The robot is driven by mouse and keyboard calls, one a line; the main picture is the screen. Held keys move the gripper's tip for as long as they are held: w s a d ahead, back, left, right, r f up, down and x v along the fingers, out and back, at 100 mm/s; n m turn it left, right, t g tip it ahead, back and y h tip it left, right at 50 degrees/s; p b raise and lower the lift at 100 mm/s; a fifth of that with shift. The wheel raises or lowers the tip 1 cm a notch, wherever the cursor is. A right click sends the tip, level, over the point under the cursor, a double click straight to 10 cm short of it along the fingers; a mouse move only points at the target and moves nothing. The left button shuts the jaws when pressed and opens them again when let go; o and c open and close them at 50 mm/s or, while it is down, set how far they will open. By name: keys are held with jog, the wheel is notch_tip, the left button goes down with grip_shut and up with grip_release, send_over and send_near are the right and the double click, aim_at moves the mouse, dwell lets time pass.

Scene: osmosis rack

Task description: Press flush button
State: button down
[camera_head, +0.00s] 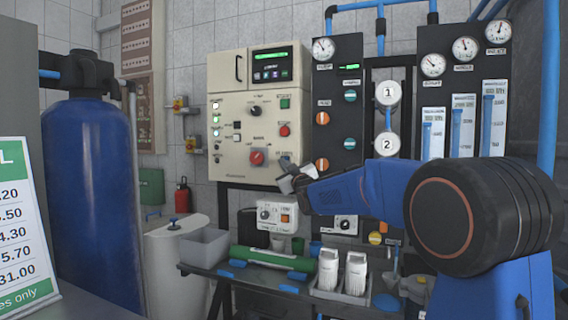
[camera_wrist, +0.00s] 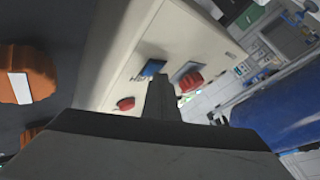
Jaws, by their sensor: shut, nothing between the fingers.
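The cream control box (camera_head: 230,100) hangs on the wall with several buttons and switches on its front. In the wrist view a blue square button (camera_wrist: 152,68) stands out from its face, with a label beside it too small to read, so I cannot confirm that it is the flush button. My gripper (camera_head: 287,180) is at the box's lower right corner. In the wrist view its dark shut fingers (camera_wrist: 160,88) point at the box face close to the blue button, between it and the red rotary switch (camera_wrist: 190,80). I cannot tell whether they touch anything.
A red button (camera_wrist: 126,103) lies left of the fingers, and an orange knob (camera_wrist: 28,75) on the black panel is farther left. A small white box (camera_head: 277,216) hangs below my gripper. A bench (camera_head: 255,279) with filters and a green tube stands below.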

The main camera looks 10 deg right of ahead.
jog(key=shift+s, duration=0.1)
jog(key=shift+s+a, duration=0.5)
jog(key=shift+s, duration=0.15)
dwell(0.3)
jog(key=s+a, duration=0.1)
jog(key=s, duration=0.1)
jog(key=s+a, duration=0.2)
dwell(0.5)
dwell(0.4)
jog(key=s+d+f+m+g+h, duration=0.1)
jog(key=s+f+g, duration=0.4)
jog(key=s+f, duration=0.7)
jog(key=s+d+f+m+g, duration=0.3)
jog(key=s+f+g, duration=0.3)
jog(key=s+f, duration=0.7)
jog(key=s+d+f+m+g+h, duration=0.1)
jog(key=s+d+f+m+g, duration=0.2)
jog(key=s+f, duration=1)
jog(key=s+g, duration=0.2)
jog(key=s, duration=1.4)
jog(key=shift+s+d+f+h, duration=0.15)
jog(key=shift+h, duration=0.15)
